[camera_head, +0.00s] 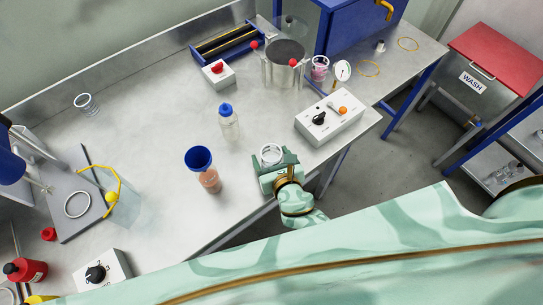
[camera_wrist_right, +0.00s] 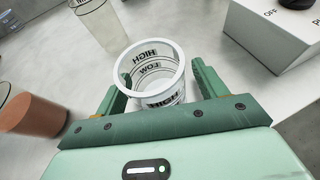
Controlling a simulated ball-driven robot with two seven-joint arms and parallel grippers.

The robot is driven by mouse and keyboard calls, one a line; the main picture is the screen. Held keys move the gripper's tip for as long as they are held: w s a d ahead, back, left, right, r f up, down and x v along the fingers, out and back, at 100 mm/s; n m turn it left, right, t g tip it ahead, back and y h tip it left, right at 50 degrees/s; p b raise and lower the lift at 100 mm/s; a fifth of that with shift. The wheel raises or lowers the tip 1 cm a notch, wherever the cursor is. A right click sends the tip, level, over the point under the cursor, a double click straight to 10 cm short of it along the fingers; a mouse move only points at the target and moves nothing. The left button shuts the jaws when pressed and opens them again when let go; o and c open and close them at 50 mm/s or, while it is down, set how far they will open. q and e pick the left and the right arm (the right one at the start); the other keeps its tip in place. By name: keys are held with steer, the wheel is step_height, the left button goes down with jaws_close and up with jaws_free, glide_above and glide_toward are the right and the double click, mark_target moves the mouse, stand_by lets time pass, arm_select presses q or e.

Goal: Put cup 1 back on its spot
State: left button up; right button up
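A clear cup (camera_head: 270,150) with a white rim stands upright between the fingers of my right gripper (camera_head: 278,163), at the front table edge. In the right wrist view the cup (camera_wrist_right: 163,98) shows HIGH and LOW marks, and the right gripper (camera_wrist_right: 160,88) is closed about it with a finger on each side. I can read no number on it. Another clear cup (camera_head: 87,105) stands at the back left, and a cup with pink contents (camera_head: 319,68) by the metal pot. My left gripper is not visible.
A switch box (camera_head: 330,117) stands right of the held cup. Left of it are a blue-topped orange container (camera_head: 203,170) and a blue-capped bottle (camera_head: 229,123). A metal pot (camera_head: 284,62) stands behind. The left-centre tabletop is clear.

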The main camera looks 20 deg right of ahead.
steer(key=shift+a, duration=0.1)
steer(key=shift+s+r, duration=0.1)
steer(key=shift+r, duration=0.05)
steer(key=shift+r+p, duration=0.2)
steer(key=shift+p, duration=0.1)
steer(key=p+v, duration=0.1)
steer(key=v, duration=1)
steer(key=shift+s, duration=0.45)
